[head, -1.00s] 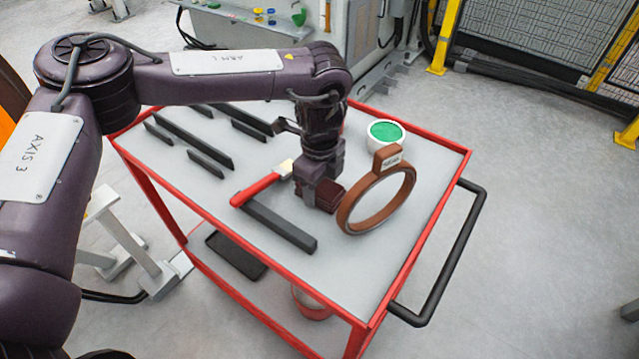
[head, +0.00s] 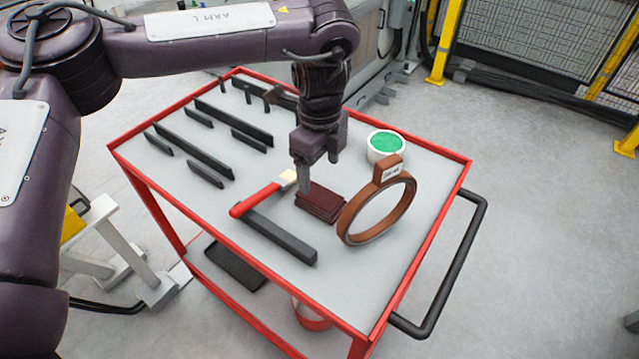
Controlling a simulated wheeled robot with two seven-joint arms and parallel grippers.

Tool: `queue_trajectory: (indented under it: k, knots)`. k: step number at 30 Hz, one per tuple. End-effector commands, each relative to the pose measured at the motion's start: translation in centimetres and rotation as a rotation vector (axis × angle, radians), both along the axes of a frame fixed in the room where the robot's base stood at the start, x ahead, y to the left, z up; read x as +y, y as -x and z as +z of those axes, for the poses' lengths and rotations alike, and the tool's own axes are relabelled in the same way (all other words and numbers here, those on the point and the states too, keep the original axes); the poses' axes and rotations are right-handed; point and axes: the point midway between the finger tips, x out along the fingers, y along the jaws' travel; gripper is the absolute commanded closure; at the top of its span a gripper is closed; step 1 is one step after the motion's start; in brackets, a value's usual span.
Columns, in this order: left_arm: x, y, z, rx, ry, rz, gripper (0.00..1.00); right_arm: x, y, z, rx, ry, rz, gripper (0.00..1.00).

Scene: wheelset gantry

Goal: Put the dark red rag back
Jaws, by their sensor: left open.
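The dark red rag (head: 320,203) lies folded on the grey top of the red-framed cart (head: 285,283), between a red-handled tool and a brown ring. My left gripper (head: 318,175) is open and points down just above and behind the rag, at its far edge. It appears to hold nothing, and the rag rests flat on the cart top. My right gripper is not in view.
The brown ring (head: 350,222) stands upright close to the rag's right. A red-handled tool (head: 262,194) and dark bars (head: 280,238) lie to its left. A white tub with green top (head: 384,145) stands behind. The cart's front right corner is clear.

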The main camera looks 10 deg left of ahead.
Motion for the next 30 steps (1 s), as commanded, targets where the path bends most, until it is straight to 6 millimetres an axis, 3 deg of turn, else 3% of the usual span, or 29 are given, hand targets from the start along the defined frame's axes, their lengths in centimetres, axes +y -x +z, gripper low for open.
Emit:
queue_trajectory:
  k: [3, 7, 23, 26, 30]
  knots:
    - [0.0, 0.0, 2.0, -0.003, -0.002, -0.001, 0.24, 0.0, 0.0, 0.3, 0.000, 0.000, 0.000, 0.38]
    - [0.0, 0.0, 3.1, 0.000, -0.001, -0.001, 0.24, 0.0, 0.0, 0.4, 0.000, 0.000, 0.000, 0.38]
    - [0.0, 0.0, 3.4, 0.002, -0.001, 0.000, 0.24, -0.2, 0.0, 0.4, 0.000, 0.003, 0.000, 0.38]
    - [0.0, 0.0, 4.2, 0.001, 0.000, 0.000, 0.24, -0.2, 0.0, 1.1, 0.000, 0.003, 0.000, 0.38]
    - [0.0, 0.0, 6.7, 0.001, 0.000, 0.000, 0.24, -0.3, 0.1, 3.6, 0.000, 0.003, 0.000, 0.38]
